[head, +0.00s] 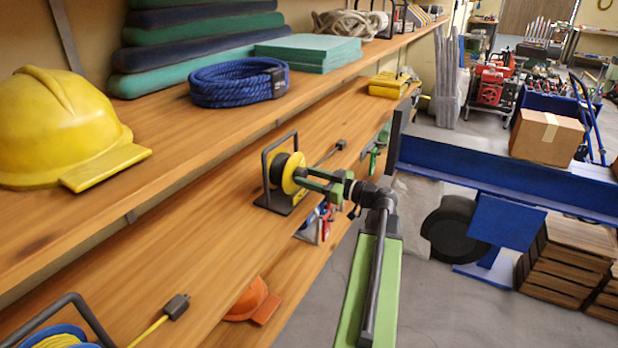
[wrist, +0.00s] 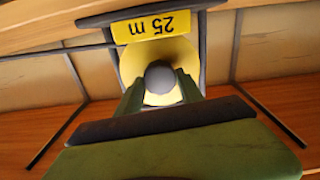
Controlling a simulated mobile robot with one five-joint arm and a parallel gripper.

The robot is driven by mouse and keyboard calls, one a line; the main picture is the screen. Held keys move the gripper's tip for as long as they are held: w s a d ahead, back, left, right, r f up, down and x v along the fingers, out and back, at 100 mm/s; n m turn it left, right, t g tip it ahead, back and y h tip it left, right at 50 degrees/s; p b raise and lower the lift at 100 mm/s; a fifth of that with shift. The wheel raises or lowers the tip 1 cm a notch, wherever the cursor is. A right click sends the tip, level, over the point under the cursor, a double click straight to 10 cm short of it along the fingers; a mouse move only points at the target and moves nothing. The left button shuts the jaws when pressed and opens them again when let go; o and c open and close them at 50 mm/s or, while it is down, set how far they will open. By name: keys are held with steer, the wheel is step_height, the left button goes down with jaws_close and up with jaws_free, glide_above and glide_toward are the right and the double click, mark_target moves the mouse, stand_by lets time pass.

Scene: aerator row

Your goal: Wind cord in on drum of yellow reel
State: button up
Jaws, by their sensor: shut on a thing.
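The yellow reel (head: 289,172) stands upright in a dark frame on the middle shelf. A dark cord with a plug (head: 341,145) runs from it along the board to the right. My gripper (head: 310,181) is at the near side of the reel. In the wrist view, the reel's yellow face (wrist: 180,52) fills the middle, and my gripper's green fingers (wrist: 160,92) are closed around a round grey knob (wrist: 160,76) on it. A yellow label (wrist: 152,27) reads "25 m" upside down. The cord on the drum is mostly hidden.
A blue reel (head: 58,338) with yellow cord and a plug (head: 177,306) is at the lower left. A yellow case (head: 388,86) lies farther right on the shelf. The upper shelf bears a yellow hard hat (head: 62,125) and blue rope (head: 235,83).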

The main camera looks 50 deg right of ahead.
steer(key=shift+c, duration=1.2)
steer(key=shift+d, duration=0.25)
steer(key=shift+c, duration=0.8)
steer(key=shift+a, duration=0.2)
